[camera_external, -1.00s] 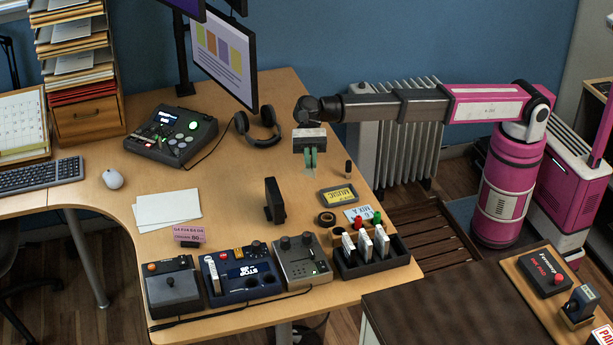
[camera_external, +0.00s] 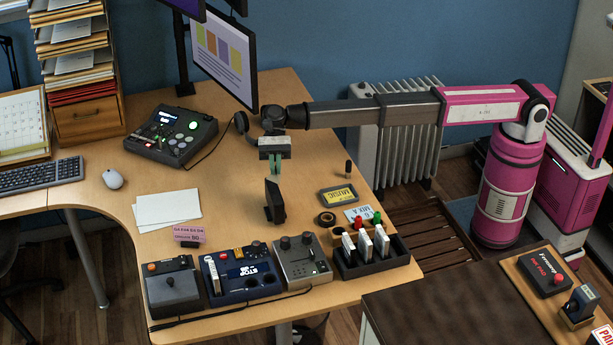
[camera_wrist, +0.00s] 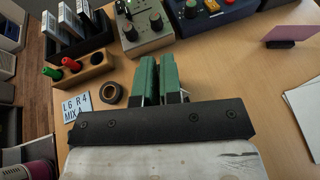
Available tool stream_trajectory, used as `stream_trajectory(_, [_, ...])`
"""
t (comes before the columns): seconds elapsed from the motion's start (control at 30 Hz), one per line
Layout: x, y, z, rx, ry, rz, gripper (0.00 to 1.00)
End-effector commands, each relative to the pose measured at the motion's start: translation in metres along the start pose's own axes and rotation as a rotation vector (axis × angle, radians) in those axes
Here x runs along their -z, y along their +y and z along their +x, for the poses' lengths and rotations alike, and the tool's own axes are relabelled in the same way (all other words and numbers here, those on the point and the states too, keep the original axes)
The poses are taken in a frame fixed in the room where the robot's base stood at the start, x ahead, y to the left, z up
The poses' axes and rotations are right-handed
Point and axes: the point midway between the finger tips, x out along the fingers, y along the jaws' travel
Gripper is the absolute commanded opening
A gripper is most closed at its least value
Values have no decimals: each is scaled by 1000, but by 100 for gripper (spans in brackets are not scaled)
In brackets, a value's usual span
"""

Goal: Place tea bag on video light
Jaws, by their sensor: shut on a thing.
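The video light (camera_external: 275,201) looks like a small black upright panel on the desk, behind the row of control boxes. My gripper (camera_external: 275,168) points down, its green fingertips just above the light's top edge in the external view. The height gap and exact alignment are hard to judge. In the wrist view the green fingers (camera_wrist: 157,75) are close together, shut on the tea bag. The tea bag itself is almost wholly hidden between them and cannot be made out clearly. The video light is not clearly visible in the wrist view.
Control boxes (camera_external: 239,272) line the desk's front edge. A black rack (camera_external: 391,255) with white-labelled items stands at the right front, near a tape roll (camera_external: 326,219) and a music cassette (camera_external: 339,194). The monitor (camera_external: 223,60) and headphones stand behind. White paper (camera_external: 168,209) lies left.

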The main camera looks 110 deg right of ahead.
Motion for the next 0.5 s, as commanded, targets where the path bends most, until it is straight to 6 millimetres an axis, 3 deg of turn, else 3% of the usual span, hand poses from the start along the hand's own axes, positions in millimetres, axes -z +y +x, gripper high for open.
stream_trajectory(0.27, [32,1,13,0,0,1,0])
stream_trajectory(0.5, [34,1,14,1,0,0,0])
